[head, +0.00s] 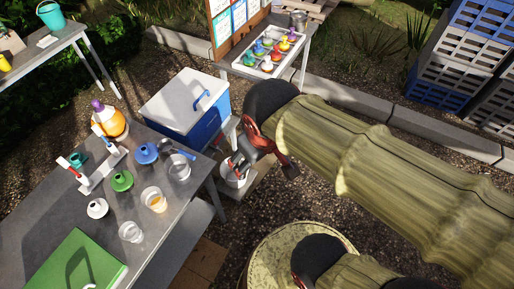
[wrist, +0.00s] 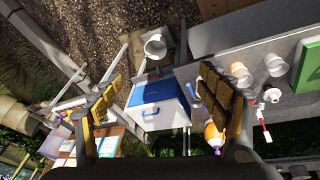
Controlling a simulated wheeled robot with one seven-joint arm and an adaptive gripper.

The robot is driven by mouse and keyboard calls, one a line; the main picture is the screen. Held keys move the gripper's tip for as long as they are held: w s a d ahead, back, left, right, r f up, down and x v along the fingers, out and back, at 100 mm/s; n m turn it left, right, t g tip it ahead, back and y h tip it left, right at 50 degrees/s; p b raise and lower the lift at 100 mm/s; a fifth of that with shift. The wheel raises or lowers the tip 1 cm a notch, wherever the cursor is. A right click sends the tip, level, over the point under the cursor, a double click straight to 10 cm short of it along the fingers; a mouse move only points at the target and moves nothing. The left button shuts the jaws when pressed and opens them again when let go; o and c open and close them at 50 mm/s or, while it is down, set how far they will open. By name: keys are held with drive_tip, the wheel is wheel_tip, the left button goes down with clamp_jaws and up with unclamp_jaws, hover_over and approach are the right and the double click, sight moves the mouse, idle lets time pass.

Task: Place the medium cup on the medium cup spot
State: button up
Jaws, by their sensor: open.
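Three clear cups stand on the grey table at left in the head view: a far cup (head: 179,168), a middle cup (head: 154,201) with orange contents, and a near cup (head: 131,233). I cannot tell for sure which is the medium one, and no medium cup spot can be made out. Two pale cups also show at right in the wrist view (wrist: 240,75). My gripper (wrist: 155,97) is open and empty, its yellow-brown pads wide apart. In the head view it hangs beyond the table's right end, apart from the cups.
A blue-and-white cooler (head: 185,102) stands behind the table (head: 190,225). A white bucket (head: 236,178) is below my gripper. The table also holds an orange jug (head: 108,121), blue, green and white lids, a rack (head: 100,171) and a green board (head: 62,268).

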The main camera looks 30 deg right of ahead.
drive_tip(key=r, duration=0.1)
drive_tip(key=r+m+t, duration=0.1)
drive_tip(key=r+t+y, duration=0.1)
drive_tip(key=shift+s+a+r+m, duration=0.25)
drive_tip(key=shift+s+m, duration=0.05)
drive_tip(key=shift+m, duration=0.1)
wheel_tip(320, 180, down, 4)
drive_tip(key=b, duration=0.4)
idle(0.6)
